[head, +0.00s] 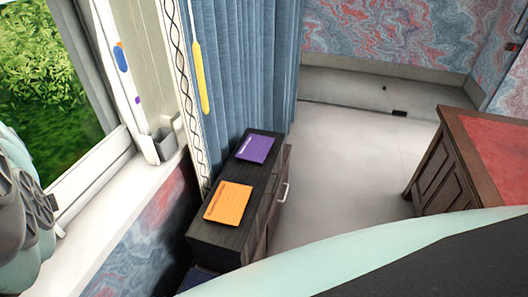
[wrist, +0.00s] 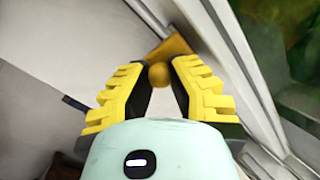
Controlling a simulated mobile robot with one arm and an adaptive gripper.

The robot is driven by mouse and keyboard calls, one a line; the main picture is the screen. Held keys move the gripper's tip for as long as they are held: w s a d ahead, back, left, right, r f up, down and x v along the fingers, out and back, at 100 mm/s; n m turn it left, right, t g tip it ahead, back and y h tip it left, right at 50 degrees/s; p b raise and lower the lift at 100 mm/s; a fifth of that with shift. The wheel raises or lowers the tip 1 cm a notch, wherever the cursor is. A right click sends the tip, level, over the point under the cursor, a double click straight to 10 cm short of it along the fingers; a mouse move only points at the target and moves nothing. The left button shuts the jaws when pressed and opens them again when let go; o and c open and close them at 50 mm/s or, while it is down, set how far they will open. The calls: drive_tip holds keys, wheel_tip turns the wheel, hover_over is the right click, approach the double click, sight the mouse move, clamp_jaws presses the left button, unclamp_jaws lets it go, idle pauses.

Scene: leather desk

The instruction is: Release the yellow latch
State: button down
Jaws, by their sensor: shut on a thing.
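The yellow latch (wrist: 174,46) shows in the wrist view as a mustard-coloured piece with a round knob, at the pale window frame. My gripper (wrist: 160,72) has its yellow-and-black fingers shut on the latch's knob, with one finger on each side. The far part of the latch shows beyond the fingertips, against the frame. I cannot make out the latch or the fingertips in the head view.
The window frame (wrist: 232,62) runs beside the right finger, with glass and greenery beyond. In the head view, a long yellow object (head: 200,78) hangs by the blue curtain (head: 245,60). A dark cabinet (head: 215,238) holds an orange card (head: 229,203) and a purple card (head: 255,149).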

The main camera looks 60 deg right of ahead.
drive_tip(key=shift+w+a+r+g+b, duration=0.25)
drive_tip(key=shift+g+b, duration=0.35)
drive_tip(key=shift+b, duration=1.1)
drive_tip(key=shift+r+b, duration=0.1)
drive_tip(key=shift+b, duration=0.35)
drive_tip(key=c, duration=1.2)
unclamp_jaws()
drive_tip(key=shift+w, duration=0.1)
drive_tip(key=o, duration=0.4)
drive_tip(key=shift+h, duration=0.3)
drive_tip(key=shift+d, duration=0.1)
drive_tip(key=shift+d+r+p, duration=0.1)
drive_tip(key=shift+r+p, duration=0.05)
drive_tip(key=shift+p, duration=0.65)
